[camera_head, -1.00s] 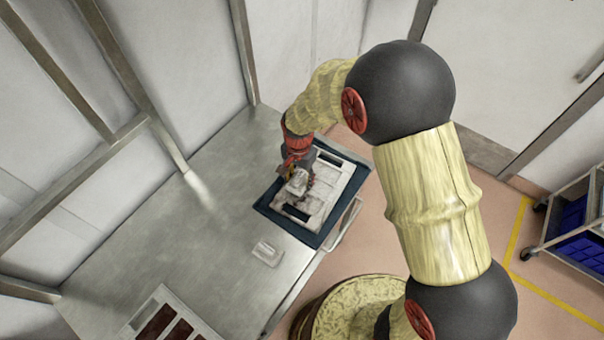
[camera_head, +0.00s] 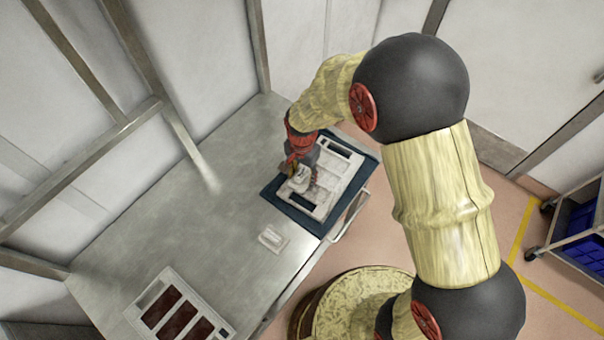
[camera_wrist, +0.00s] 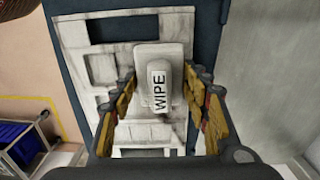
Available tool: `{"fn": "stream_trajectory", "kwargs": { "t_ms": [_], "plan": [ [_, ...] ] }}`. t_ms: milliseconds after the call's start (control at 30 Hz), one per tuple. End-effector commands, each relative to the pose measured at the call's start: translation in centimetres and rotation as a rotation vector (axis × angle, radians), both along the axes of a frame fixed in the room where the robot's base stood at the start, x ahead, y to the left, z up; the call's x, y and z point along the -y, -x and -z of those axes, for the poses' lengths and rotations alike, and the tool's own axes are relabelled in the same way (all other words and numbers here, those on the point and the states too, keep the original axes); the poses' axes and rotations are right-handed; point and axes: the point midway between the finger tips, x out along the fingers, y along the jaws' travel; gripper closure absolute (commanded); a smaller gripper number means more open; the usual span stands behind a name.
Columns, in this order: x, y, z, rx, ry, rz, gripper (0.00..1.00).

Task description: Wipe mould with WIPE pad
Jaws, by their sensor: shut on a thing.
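The mould (camera_head: 336,182) is a pale, grey-smudged tray with rectangular openings, lying on a dark blue mat (camera_head: 284,202) on the metal table. It also shows in the wrist view (camera_wrist: 104,32). My gripper (camera_head: 303,180) is over the mould's left part in the head view. In the wrist view my gripper (camera_wrist: 160,95) is shut on the handle of the white WIPE pad (camera_wrist: 160,82), with the label facing the camera. The pad is over the mould's surface; I cannot tell for certain whether it touches.
A second white pad-like block (camera_head: 272,238) lies on the metal table (camera_head: 180,215) in front of the mat. A pale tray with dark red blocks (camera_head: 152,296) lies at the near left. A cart with blue bins (camera_head: 580,225) stands at the right. The table's middle is clear.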

Motion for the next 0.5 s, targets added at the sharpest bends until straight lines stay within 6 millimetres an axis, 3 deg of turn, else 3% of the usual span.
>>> {"fn": "stream_trajectory", "kwargs": {
  "t_ms": [500],
  "plan": [
    [1.5,-2.1,0.0,-0.001,0.002,0.000,0.74]
  ]
}}
